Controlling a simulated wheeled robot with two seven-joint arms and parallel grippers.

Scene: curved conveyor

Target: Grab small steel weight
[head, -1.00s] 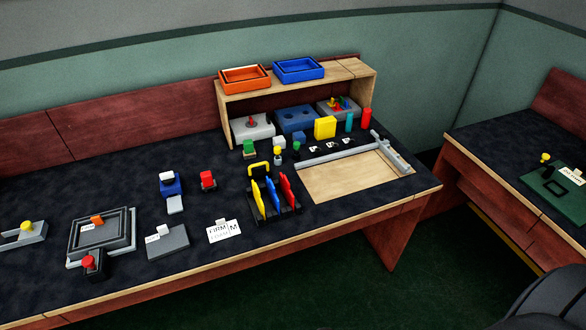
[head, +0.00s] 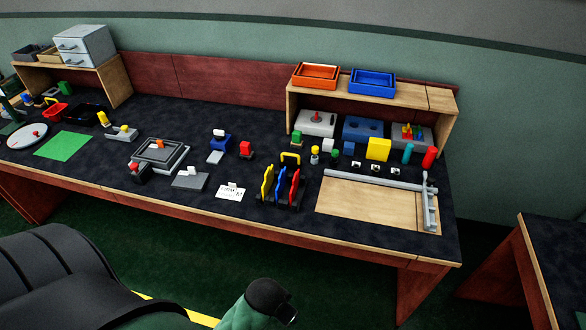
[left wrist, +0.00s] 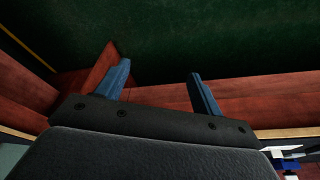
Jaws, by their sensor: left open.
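I cannot make out a small steel weight for certain in any view. Three small dark pieces with white tops stand in a row below the shelf in the head view, the middle one (head: 376,168) near the yellow block; they are too small to tell what they are. My left gripper (left wrist: 158,70) shows in the left wrist view, open, with its two blue fingers wide apart and nothing between them. Behind the fingers are dark green floor and reddish wood panels. Neither gripper can be made out in the head view.
The long dark bench (head: 240,120) carries a wooden shelf (head: 440,100) with an orange tray (head: 316,76) and a blue tray (head: 373,83). Another bench is at right.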

